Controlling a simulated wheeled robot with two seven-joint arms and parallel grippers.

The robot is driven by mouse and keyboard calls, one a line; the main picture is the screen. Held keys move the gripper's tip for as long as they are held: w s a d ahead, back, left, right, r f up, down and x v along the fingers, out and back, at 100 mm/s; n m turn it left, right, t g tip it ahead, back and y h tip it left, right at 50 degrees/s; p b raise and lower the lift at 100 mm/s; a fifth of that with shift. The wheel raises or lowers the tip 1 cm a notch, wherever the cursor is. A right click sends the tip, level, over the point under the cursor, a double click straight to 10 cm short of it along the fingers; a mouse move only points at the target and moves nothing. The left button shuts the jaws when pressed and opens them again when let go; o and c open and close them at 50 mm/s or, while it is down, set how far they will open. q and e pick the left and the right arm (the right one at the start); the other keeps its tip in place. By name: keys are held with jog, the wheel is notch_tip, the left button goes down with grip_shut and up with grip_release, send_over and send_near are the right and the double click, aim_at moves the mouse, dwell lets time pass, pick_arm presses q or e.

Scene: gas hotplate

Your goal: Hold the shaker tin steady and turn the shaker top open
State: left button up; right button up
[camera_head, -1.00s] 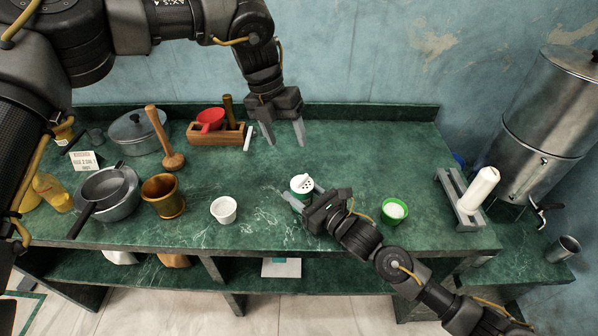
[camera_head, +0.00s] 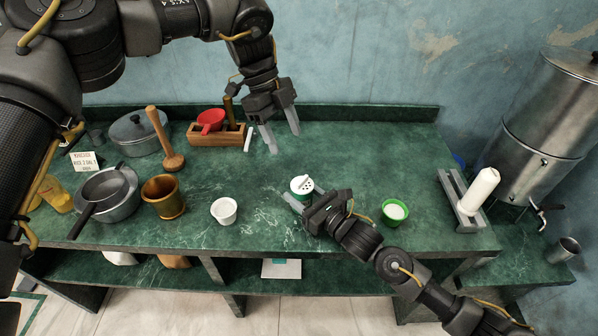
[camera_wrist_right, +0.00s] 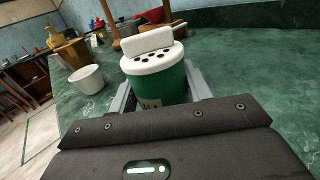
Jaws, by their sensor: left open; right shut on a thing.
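The shaker tin (camera_wrist_right: 167,92) is green with a label and stands on the counter. Its white shaker top (camera_head: 303,184) has several dark holes; in the right wrist view the top (camera_wrist_right: 152,62) shows a raised white flap at its far side. My right gripper (camera_head: 303,198) is shut on the tin's body below the top, with one finger on each side (camera_wrist_right: 158,95). My left gripper (camera_head: 284,137) is open and empty, above the counter behind and to the left of the tin, apart from it.
A white cup (camera_head: 224,211) and a brass mortar (camera_head: 164,197) stand left of the tin. A green bowl (camera_head: 395,211) with white contents is at right. A wooden box (camera_head: 217,135) with a red item is at the back. The counter behind the tin is clear.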

aim_at(301, 179)
pick_arm(q)
jog(key=x, duration=1.1)
jog(key=shift+a, duration=0.1)
jog(key=c, duration=1)
jog(key=shift+s+a+n+t+h, duration=0.15)
jog(key=shift+n+t, duration=0.15)
jog(key=shift+n, duration=0.45)
jog(key=shift+d+n+t+h, duration=0.15)
jog(key=shift+n+t, duration=0.15)
jog(key=shift+n, duration=0.45)
jog(key=o, duration=1)
